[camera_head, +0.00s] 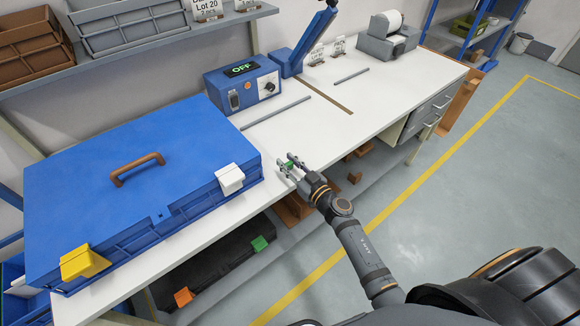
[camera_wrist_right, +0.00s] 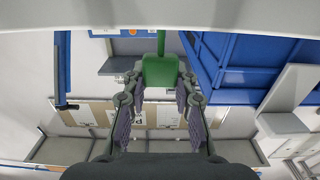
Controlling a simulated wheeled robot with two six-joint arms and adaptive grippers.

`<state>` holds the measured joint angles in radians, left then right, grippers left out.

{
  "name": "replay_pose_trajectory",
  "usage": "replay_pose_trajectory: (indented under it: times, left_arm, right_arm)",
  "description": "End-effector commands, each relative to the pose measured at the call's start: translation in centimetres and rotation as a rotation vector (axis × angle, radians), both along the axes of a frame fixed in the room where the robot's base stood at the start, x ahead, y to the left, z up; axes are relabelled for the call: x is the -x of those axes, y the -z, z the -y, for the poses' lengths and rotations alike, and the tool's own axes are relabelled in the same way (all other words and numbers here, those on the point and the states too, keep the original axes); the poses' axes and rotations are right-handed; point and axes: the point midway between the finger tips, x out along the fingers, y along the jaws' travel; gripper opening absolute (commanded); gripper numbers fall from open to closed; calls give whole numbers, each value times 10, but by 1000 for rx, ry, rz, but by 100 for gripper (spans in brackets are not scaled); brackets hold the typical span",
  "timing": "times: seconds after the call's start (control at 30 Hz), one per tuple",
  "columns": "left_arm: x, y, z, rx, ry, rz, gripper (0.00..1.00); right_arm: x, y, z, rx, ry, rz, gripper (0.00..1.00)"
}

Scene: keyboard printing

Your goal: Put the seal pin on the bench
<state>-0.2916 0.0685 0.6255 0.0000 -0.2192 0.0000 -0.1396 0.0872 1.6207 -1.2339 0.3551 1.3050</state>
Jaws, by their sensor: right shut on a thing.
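The seal pin, a small green piece with a thin stem, shows between the fingers of my right gripper (camera_head: 289,166) in the head view. In the right wrist view the green seal pin (camera_wrist_right: 160,72) sits between the fingertips of the same gripper (camera_wrist_right: 158,92), which is shut on it. The gripper appears over the front edge of the white bench (camera_head: 330,130), just right of the blue case. I cannot tell how high it is above the bench top. My left gripper is not in view.
A closed blue case (camera_head: 140,190) with a brown handle, a white latch (camera_head: 230,179) and a yellow latch (camera_head: 82,262) fills the bench's left part. A blue box reading OFF (camera_head: 243,84) and a thin grey rod (camera_head: 275,113) lie behind. The bench's middle front is clear.

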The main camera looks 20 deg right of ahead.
Motion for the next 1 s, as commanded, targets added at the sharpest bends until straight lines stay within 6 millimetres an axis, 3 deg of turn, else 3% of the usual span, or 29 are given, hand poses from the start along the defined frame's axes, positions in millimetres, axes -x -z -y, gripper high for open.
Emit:
replay_pose_trajectory:
  times: [0.23, 0.27, 0.4, 0.77, 0.87, 1.0]
  left_arm:
    - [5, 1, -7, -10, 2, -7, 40]
    - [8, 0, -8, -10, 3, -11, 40]
    - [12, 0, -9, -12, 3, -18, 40]
    - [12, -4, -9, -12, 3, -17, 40]
    - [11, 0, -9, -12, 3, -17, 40]
    - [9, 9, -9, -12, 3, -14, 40]
  right_arm:
    - [0, 4, 0, 0, 0, -2, 0]
    - [0, 3, 0, 0, 0, -2, 30]
    - [0, 2, 0, 0, 0, -2, 49]
    - [0, -4, 0, 1, 0, 0, 50]
    - [15, 1, 6, 1, 1, -4, 50]
    - [50, 4, 18, 4, -1, -5, 50]
